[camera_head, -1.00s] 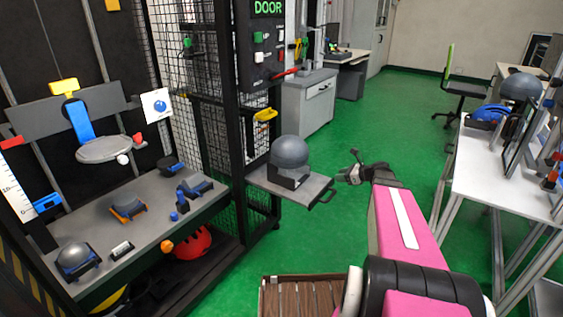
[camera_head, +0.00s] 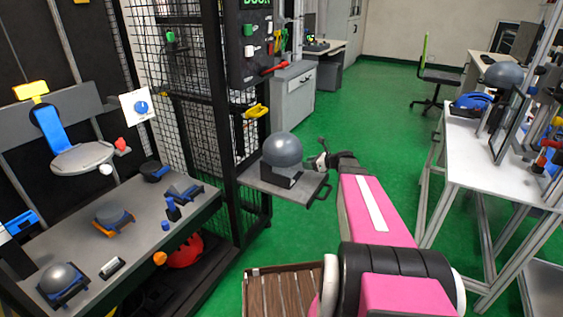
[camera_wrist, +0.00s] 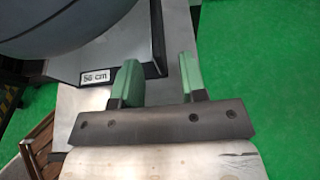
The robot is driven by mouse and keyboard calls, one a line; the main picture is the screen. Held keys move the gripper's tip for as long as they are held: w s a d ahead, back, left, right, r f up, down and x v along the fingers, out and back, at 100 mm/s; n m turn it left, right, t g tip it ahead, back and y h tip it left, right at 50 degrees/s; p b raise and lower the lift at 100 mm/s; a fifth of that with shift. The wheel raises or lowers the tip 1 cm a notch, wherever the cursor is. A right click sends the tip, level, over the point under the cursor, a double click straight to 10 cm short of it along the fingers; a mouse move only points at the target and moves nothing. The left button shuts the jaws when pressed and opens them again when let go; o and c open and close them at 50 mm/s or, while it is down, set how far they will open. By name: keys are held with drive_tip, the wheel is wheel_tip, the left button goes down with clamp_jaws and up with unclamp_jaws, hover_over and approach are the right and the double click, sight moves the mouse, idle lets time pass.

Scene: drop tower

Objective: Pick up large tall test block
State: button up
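A large grey dome-shaped test block (camera_head: 282,150) stands upright in a black holder (camera_head: 280,178) on a small grey shelf (camera_head: 262,187) jutting from the tower frame. In the wrist view the dome (camera_wrist: 50,22) fills the upper left, and the holder (camera_wrist: 148,30) bears a "56 cm" label. My gripper (camera_head: 322,158) is at the right of the dome, near the shelf's handle. In the wrist view its two green fingers (camera_wrist: 160,80) are apart, with nothing held between them. The left finger overlaps the holder's corner in the picture; I cannot tell if they touch.
A lower table (camera_head: 150,215) at left carries smaller domes on blue and orange holders. A black mesh frame (camera_head: 228,110) stands beside the shelf. A white table (camera_head: 500,165) with another grey dome (camera_head: 503,75) is at right. Green floor (camera_head: 385,105) lies open between.

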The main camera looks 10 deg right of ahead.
sight(298, 170)
drive_tip(key=x, duration=0.5)
drive_tip(key=shift+w+a, duration=0.15)
drive_tip(key=shift+a, duration=0.25)
clamp_jaws()
idle(1.1)
